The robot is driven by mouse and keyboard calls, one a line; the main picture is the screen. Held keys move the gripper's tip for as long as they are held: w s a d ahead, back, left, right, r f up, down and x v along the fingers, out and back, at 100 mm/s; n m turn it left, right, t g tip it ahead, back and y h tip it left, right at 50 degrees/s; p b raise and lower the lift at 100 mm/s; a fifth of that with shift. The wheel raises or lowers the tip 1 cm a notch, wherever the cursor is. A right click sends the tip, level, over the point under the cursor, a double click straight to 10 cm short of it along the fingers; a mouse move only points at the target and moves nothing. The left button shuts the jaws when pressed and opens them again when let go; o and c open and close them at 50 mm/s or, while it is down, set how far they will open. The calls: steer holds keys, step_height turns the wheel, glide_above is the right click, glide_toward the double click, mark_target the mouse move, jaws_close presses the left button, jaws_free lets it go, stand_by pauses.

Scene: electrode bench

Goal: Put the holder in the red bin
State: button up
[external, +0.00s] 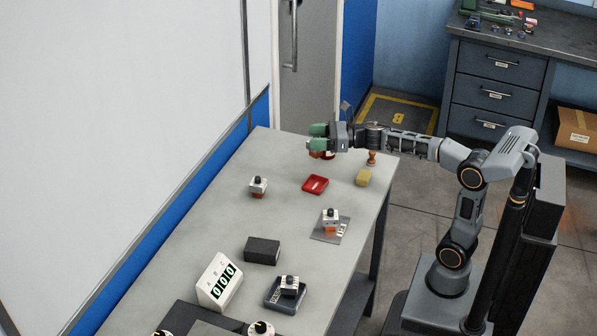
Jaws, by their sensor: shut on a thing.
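My gripper (318,138) has green fingertips and is over the far part of the bench. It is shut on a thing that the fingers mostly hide. A reddish-brown part (315,154) shows just below the fingers; this view does not let me tell for sure that it is the holder. The red bin (315,185) is a small, shallow red tray on the bench, nearer the camera than my gripper. A small pale mark or thing shows inside it. My gripper is beyond the bin, not over it.
A yellow block (363,177) and a brown knobbed piece (372,158) stand right of the bin. White blocks with black knobs stand at left (258,186) and on a grey mat (343,234). A blue tray (271,299), black box (262,251) and number display (219,282) are nearer.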

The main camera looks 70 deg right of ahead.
steer(key=b, duration=0.3)
glide_above(315, 186)
step_height(315, 186, down, 12)
steer(key=shift+d+r, duration=0.1)
steer(key=shift+r, duration=0.05)
steer(key=shift+f, duration=0.25)
steer(key=o, duration=1.2)
steer(key=shift+o, duration=0.2)
steer(key=shift+r, duration=0.2)
steer(key=p+v, duration=0.1)
steer(key=v, duration=1.1)
